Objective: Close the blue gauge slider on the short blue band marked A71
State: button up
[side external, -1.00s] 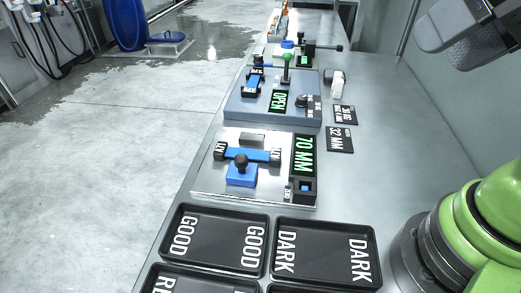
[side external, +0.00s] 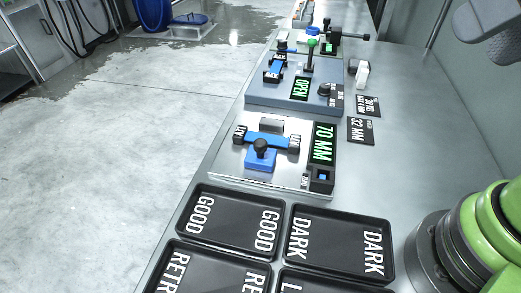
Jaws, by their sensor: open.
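The blue gauge slider (side external: 259,162), with a round black knob, sits on a pale metal gauge plate (side external: 224,165). A short blue band (side external: 277,140) lies across the plate just behind the slider, with a black labelled block at each end. The labels are too small to read, so I cannot confirm A71. The knob hides part of the slider's edge by the band; I cannot tell whether they touch. The gauge display (side external: 321,143) reads 70 MM.
Black trays marked GOOD (side external: 232,216) and DARK (side external: 337,237) stand in front. A blue-grey station (side external: 262,101) with an OPEN display and a green-knobbed lever is behind the gauge. Two black cards (side external: 360,131) lie to the right.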

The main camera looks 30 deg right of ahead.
jog(key=shift+c, duration=0.3)
jog(key=shift+w+a, duration=0.1)
jog(key=c, duration=0.3)
jog(key=w+a+n, duration=0.1)
jog(key=w+a, duration=0.1)
jog(key=w+a+f+n+y, duration=0.1)
jog(key=w+a+n, duration=0.1)
jog(key=shift+w+f+y, duration=0.15)
jog(key=shift+f+y, duration=0.05)
jog(key=shift+y, duration=0.1)
grip_shut()
jog(key=w+a+f+n, duration=0.3)
jog(key=w+a+n, duration=0.1)
jog(key=a, duration=0.1)
jog(key=n+h, duration=0.3)
jog(key=n, duration=0.5)
send_near(254, 159)
jog(key=f, duration=0.1)
jog(key=a+f, duration=0.1)
jog(key=f, duration=0.1)
jog(key=shift+s+a+f, duration=0.3)
jog(key=shift+a+f, duration=0.05)
jog(key=shift+a, duration=0.05)
jog(key=shift+w+d+r, duration=0.1)
jog(key=shift+w+d, duration=0.2)
jog(key=shift+w, duration=0.2)
jog(key=shift+w+d, duration=0.3)
jog(key=shift+w, duration=0.25)
jog(key=shift+w+d+y, duration=0.3)
jog(key=shift+w, duration=0.2)
